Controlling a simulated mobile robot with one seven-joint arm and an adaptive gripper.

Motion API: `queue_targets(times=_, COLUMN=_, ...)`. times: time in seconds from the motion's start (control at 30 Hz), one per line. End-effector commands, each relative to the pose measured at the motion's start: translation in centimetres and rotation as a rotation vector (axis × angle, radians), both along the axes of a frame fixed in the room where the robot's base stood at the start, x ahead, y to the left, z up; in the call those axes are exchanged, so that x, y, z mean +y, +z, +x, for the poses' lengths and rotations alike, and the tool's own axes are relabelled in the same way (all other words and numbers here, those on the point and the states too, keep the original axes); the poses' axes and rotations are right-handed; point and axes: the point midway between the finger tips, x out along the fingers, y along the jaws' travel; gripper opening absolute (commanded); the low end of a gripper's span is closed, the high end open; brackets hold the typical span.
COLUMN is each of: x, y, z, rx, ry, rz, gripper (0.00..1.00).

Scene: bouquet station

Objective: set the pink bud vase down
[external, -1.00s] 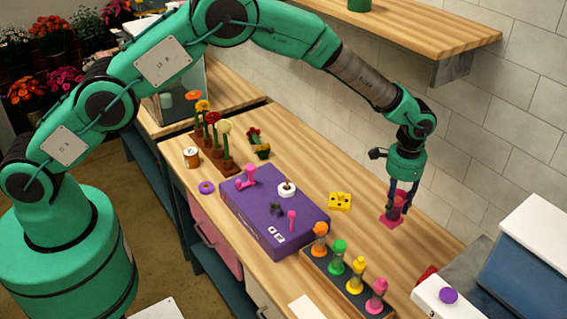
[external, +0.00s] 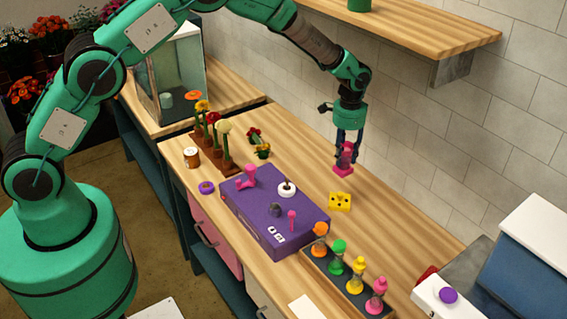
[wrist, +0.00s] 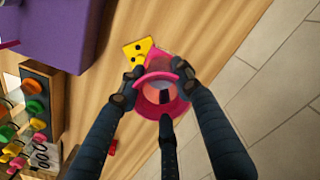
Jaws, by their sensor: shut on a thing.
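The pink bud vase (external: 345,161) is upright in my gripper (external: 348,146), near the wall side of the wooden counter. In the external view its square pink base is close to the counter top; I cannot tell whether it touches. In the wrist view my gripper (wrist: 158,84) has its fingers shut around the vase (wrist: 172,95), and I look down into its round pink rim. A finger-like dark part covers some of its lower side.
A yellow block with holes (external: 340,202) sits just in front of the vase. A purple case (external: 255,215) with small items lies to the left. A rack of colored timers (external: 372,307) is at the front. Flowers in a wooden holder (external: 217,155) stand behind.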

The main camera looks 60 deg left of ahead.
Motion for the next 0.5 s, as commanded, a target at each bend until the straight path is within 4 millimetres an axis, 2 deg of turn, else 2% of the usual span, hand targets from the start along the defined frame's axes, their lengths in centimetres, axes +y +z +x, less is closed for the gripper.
queue_targets(times=0.03, x=2.3, y=0.1, z=-0.1, rx=0.0, ry=0.005, rz=0.0, gripper=0.0)
queue_targets(times=0.2, x=9.0, y=0.2, z=-0.9, rx=0.0, ry=0.006, rz=0.0, gripper=0.0)
queue_targets(times=0.4, x=15.0, y=0.1, z=-2.1, rx=-0.001, ry=0.002, rz=0.0, gripper=0.0)
queue_targets(times=0.5, x=16.9, y=0.1, z=-2.6, rx=-0.001, ry=0.0, rz=0.0, gripper=0.0)
